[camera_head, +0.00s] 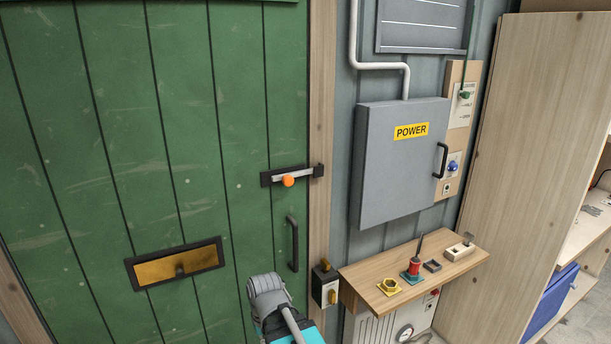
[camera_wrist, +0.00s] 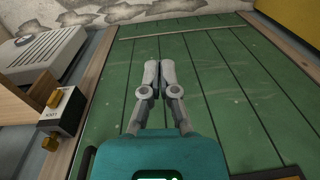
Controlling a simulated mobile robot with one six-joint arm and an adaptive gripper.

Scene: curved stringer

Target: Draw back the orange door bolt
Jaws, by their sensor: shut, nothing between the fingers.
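The door bolt (camera_head: 302,176) is a light grey bar on a black plate on the green door (camera_head: 110,110) in the head view. Its orange knob (camera_head: 288,181) sticks out near the middle. The bar's right end reaches the black keeper (camera_head: 318,171) on the wooden door frame. In the head view my arm is below the bolt, apart from it, and the fingertips cannot be made out. In the wrist view my gripper (camera_wrist: 160,68) has its grey fingers together and empty, with the green door behind them. The bolt is not in the wrist view.
A black door handle (camera_head: 293,243) and a brass letter slot (camera_head: 178,265) are on the door. A switch box (camera_head: 325,285) with yellow knobs, also in the wrist view (camera_wrist: 60,110), sits right of it. A wooden shelf (camera_head: 455,268) and grey power box (camera_head: 390,170) project beyond.

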